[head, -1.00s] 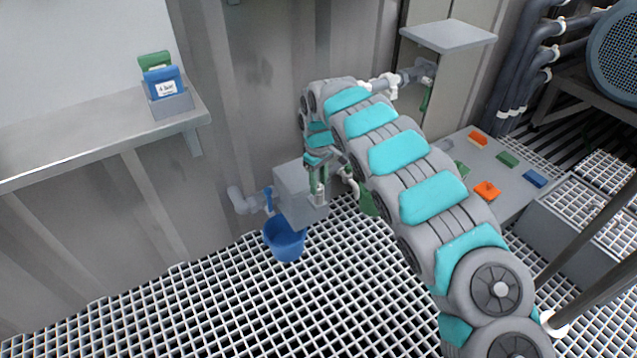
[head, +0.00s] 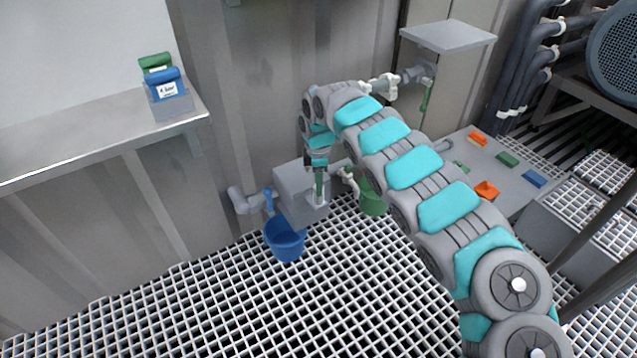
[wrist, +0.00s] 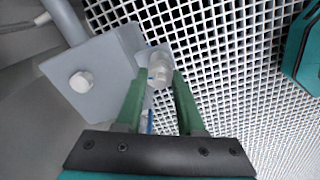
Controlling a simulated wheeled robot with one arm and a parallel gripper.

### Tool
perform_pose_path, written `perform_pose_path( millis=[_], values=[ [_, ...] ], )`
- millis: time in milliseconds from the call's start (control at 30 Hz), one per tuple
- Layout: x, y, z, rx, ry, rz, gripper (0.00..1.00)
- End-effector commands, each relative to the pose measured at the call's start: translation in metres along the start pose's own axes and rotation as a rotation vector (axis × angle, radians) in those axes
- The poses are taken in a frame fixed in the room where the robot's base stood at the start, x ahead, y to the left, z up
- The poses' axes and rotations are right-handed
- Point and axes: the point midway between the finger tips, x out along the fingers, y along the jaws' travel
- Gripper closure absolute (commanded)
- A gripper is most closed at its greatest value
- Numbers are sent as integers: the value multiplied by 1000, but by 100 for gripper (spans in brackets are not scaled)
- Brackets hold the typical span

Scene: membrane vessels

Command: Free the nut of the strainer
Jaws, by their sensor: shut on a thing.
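My gripper (wrist: 159,73) has two green fingers, shut on a pale, rounded nut-like piece (wrist: 158,62), which I take to be the strainer's nut. The piece sits at the edge of a grey box-like body (wrist: 95,75) with a white bolt head on its face. In the head view my gripper (head: 319,186) points straight down at the right front of this grey box (head: 292,190). How the nut joins the strainer is hidden by the fingers and too small to tell.
A blue bucket (head: 286,240) stands on the grating below the box. A bench (head: 515,188) with coloured pieces stands right. The grating in front is clear.

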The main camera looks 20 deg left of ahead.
Motion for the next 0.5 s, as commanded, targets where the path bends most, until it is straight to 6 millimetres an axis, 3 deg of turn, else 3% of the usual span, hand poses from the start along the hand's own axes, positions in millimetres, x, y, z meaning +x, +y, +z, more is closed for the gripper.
perform_pose_path(
  millis=[500],
  values=[
    [0, 0, 0, -98, 1, 1, 100]
  ],
)
